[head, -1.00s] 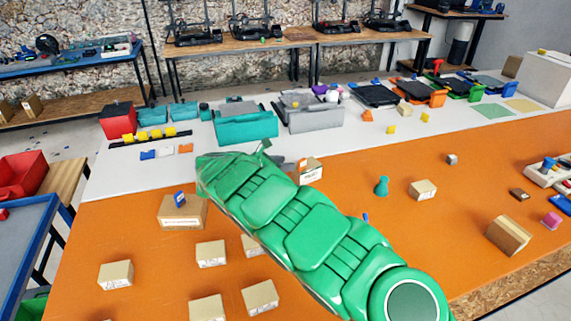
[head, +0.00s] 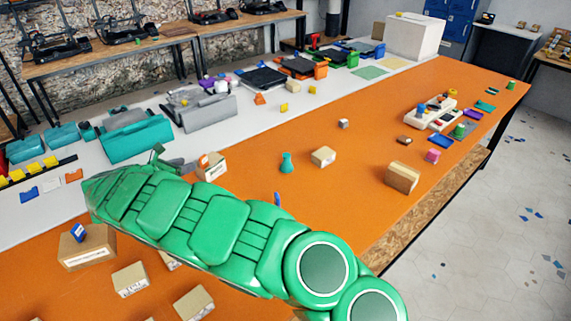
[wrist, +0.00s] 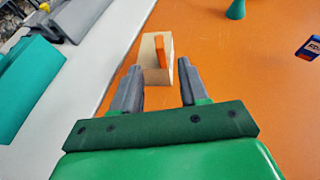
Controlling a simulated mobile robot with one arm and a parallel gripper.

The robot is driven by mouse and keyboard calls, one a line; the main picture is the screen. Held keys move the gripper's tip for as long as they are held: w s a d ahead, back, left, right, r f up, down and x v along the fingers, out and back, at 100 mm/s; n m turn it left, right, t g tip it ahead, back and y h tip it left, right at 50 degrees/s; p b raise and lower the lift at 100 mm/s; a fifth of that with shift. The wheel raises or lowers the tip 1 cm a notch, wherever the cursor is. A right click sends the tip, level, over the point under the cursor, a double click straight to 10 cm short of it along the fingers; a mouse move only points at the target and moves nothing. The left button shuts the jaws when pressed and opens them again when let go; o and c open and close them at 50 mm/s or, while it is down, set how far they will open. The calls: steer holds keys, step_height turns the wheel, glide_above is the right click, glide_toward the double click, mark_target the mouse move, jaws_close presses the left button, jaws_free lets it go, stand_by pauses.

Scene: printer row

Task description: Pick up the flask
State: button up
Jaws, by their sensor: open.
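The teal flask (head: 287,162), cone-shaped with a narrow top, stands upright on the orange bench top, right of my arm's end in the head view. In the wrist view its lower part (wrist: 236,9) shows at the top edge, right of my fingers. My gripper (wrist: 158,84) is open and empty, apart from the flask. A small cardboard box (wrist: 150,52) with an orange piece on it lies just beyond the fingertips. In the head view, my arm mostly hides the gripper.
A cardboard box (head: 323,157) stands close right of the flask, and a larger one (head: 402,177) farther right. A blue item (wrist: 309,47) lies right in the wrist view. Teal (head: 133,140) and grey bins (head: 205,109) stand on the white strip behind. Orange surface around the flask is mostly clear.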

steer(key=shift+o, duration=0.3)
steer(key=o, duration=0.3)
steer(key=shift+r, duration=0.1)
